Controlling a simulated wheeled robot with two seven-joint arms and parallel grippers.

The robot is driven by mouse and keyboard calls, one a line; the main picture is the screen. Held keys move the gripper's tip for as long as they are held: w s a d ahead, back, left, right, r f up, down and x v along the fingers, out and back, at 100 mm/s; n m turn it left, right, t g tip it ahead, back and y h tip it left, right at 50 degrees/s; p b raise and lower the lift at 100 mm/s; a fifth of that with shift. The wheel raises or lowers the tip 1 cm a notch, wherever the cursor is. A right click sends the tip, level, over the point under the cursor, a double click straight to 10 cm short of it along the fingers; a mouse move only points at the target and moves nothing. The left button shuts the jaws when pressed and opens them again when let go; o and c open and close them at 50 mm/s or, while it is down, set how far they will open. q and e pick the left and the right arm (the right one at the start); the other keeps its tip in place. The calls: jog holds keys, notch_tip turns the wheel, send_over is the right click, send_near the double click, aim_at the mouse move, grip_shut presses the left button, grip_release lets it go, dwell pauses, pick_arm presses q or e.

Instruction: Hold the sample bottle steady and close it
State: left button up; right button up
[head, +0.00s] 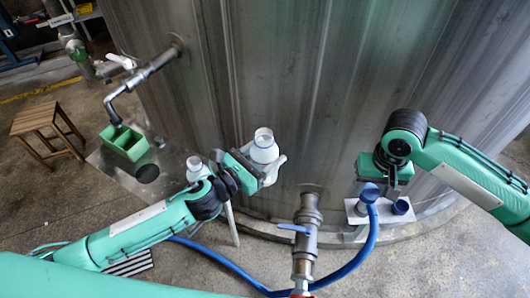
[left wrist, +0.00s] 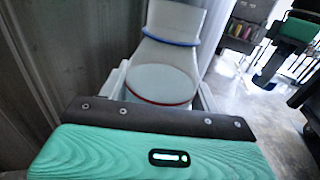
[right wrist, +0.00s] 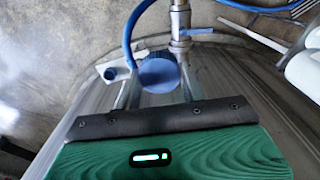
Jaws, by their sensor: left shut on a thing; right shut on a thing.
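The white sample bottle (head: 264,153) is held upright in front of the large metal tank, with its neck up and no cap visible on it. My left gripper (head: 270,172) is shut around it. In the left wrist view the bottle (left wrist: 165,82) fills the space between the fingers and shows a red ring and a blue ring. My right gripper (head: 385,185) is shut on a blue cap (head: 369,193), well to the right of the bottle. The cap (right wrist: 158,74) also shows between the fingertips in the right wrist view.
A white holder (head: 353,212) with another blue cap (head: 401,206) is under my right gripper. A valve pipe (head: 307,225) with a blue hose (head: 345,268) stands between the arms. Another white container (head: 195,165) is behind my left arm. A green box (head: 125,143) and wooden stool (head: 36,120) are at left.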

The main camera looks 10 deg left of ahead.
pick_arm(q)
jog(key=shift+w, duration=0.1)
pick_arm(e)
jog(key=w+a+r, duration=0.3)
jog(key=a, duration=0.3)
jog(key=w+a+r, duration=0.3)
jog(key=a+r, duration=0.1)
jog(key=a, duration=0.2)
pick_arm(q)
jog(key=shift+r, duration=0.1)
pick_arm(e)
notch_tip(320, 180, up, 10)
jog(key=n, duration=0.2)
send_over(264, 134)
jog(key=shift+w+r, duration=0.1)
jog(key=shift+f, duration=2.05)
jog(key=shift+f, duration=0.85)
jog(key=shift+f, duration=0.55)
